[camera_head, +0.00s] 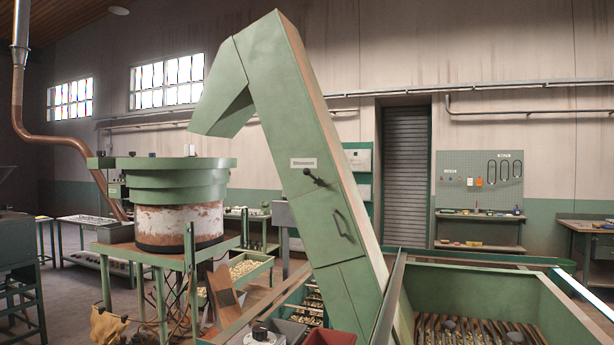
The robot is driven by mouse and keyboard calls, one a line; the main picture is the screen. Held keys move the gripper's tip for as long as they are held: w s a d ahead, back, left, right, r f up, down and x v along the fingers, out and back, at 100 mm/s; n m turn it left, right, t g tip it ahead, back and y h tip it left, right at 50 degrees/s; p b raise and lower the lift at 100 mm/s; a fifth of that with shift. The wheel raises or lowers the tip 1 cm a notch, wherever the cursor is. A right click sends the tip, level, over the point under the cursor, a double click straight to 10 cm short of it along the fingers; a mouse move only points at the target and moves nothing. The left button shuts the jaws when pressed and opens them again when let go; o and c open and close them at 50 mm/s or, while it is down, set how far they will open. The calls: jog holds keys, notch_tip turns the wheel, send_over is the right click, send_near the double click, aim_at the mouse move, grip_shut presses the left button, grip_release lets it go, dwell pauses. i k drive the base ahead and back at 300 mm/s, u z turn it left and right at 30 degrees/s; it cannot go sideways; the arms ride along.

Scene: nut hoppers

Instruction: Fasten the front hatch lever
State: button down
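A tall green inclined elevator casing (262,85) stands in the middle of the view. A hatch (328,240) is set in its front face, with a dark bar handle (342,224) on it. A small black lever (314,178) with a knob sits near the hatch's upper edge, below a white label plate (303,163). The lever slants down to the right from its knob. The hatch looks flush with the casing. I cannot tell whether the lever is latched. My gripper is not in view.
A green round hopper (170,180) on a green stand is at left. A large green bin (480,292) with a slatted floor is at lower right. Trays of nuts and a red box (330,337) lie low in front of the casing. A tool board (479,178) hangs behind.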

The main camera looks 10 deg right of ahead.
aim_at(306, 171)
jog(key=i, duration=0.65)
jog(key=u, duration=0.05)
jog(key=k, duration=0.6)
jog(key=u, duration=0.6)
jog(key=k, duration=0.75)
jog(key=u, duration=0.25)
jog(key=i, duration=1.65)
